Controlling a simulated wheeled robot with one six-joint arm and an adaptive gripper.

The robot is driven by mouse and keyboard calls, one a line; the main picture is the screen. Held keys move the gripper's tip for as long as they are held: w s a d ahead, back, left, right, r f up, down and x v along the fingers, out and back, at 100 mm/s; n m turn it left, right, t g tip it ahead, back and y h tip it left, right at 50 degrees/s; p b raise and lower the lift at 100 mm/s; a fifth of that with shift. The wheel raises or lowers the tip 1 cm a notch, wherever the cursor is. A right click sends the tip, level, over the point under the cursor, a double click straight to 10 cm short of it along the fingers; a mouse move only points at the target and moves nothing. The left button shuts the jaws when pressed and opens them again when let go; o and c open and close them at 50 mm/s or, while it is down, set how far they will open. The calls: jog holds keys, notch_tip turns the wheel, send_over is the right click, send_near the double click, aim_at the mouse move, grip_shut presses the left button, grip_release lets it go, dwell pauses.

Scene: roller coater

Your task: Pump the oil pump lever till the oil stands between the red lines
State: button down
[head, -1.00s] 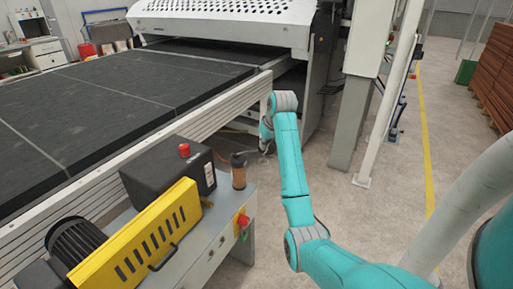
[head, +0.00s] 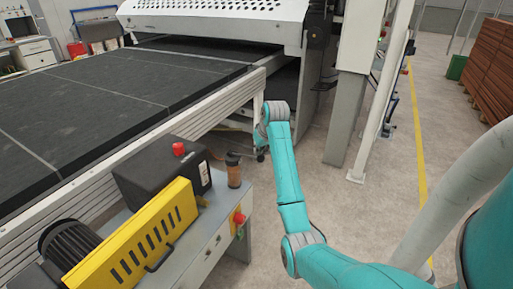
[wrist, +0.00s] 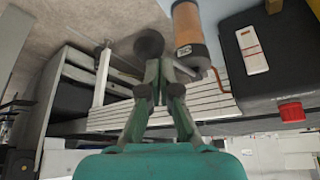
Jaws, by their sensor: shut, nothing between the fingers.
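The oil pump (head: 233,170) is a small amber-brown cylinder with a dark top, standing upright at the machine's near right corner. The wrist view shows its body (wrist: 190,30) upside down, with a pale label. A black ball knob (wrist: 149,43), seemingly on the end of the pump's lever, shows just beyond my fingertips. My gripper (wrist: 158,72) is shut and empty, close to the knob; I cannot tell whether they touch. In the head view my gripper (head: 261,146) is partly hidden by my wrist, right of the pump.
A black motor box (head: 160,172) with a red cap and a yellow guard (head: 140,240) stand left of the pump. A red button (head: 238,217) is on the grey cabinet below. The dark conveyor (head: 110,95) lies behind. Floor to the right is open.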

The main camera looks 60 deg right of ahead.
jog(key=shift+f, duration=0.5)
jog(key=shift+s+a+r, duration=0.25)
jog(key=shift+s+a, duration=0.1)
jog(key=shift+s, duration=0.35)
jog(key=shift+s+a+r, duration=0.25)
jog(key=shift+s+a, duration=0.1)
jog(key=shift+s, duration=0.3)
